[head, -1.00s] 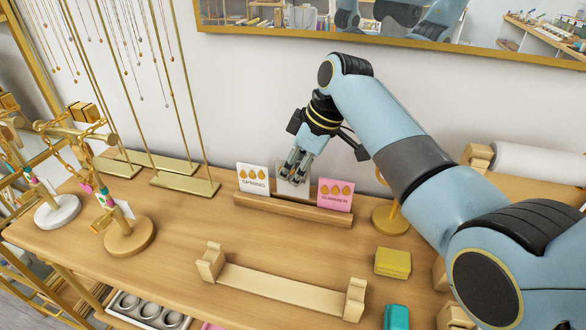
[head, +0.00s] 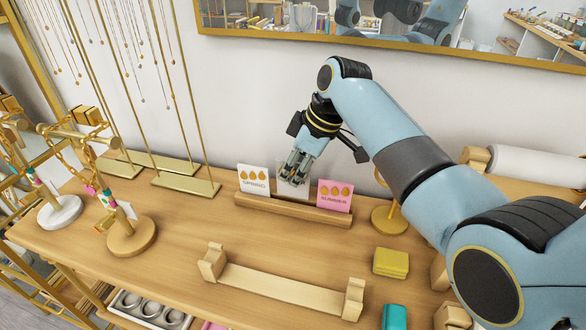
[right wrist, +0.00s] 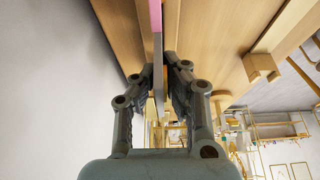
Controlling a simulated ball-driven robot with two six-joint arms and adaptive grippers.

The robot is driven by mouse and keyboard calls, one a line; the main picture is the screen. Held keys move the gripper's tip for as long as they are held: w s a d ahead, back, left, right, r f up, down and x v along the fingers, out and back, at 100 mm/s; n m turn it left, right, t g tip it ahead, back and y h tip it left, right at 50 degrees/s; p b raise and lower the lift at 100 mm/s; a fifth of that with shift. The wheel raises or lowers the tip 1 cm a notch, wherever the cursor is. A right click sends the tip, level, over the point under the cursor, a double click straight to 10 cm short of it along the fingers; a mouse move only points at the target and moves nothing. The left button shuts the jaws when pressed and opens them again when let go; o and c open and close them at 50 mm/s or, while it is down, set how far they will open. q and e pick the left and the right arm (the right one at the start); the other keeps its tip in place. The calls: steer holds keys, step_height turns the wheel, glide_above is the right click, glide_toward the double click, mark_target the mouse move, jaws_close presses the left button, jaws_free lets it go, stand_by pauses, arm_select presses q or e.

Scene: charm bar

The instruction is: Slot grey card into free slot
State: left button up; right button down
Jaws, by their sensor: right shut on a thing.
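My right gripper (head: 297,172) is shut on the grey card (head: 291,190), gripping its upper part. The card stands upright over the middle of the wooden card rack (head: 270,207), between the white SPRING card (head: 254,180) and the pink SUMMER card (head: 334,196). I cannot tell whether its lower edge is fully down in the slot. In the right wrist view the grey card (right wrist: 158,75) shows nearly edge-on between the fingers (right wrist: 158,85), with the pink card (right wrist: 155,16) beyond it. My left gripper is not in view.
A wall with a gold-framed mirror (head: 400,38) is close behind the rack. A gold stand (head: 388,219) is to its right, a gold necklace stand (head: 186,185) to its left. A wooden holder (head: 280,288) and yellow block (head: 391,262) are in front, with clear tabletop between.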

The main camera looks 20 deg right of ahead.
mark_target(286, 194)
steer(key=shift+f+b, duration=0.7)
steer(key=shift+f, duration=0.9)
steer(key=c, duration=1.4)
jaws_free()
steer(key=shift+r, duration=0.1)
steer(key=v, duration=1.2)
steer(key=shift+s, duration=0.1)
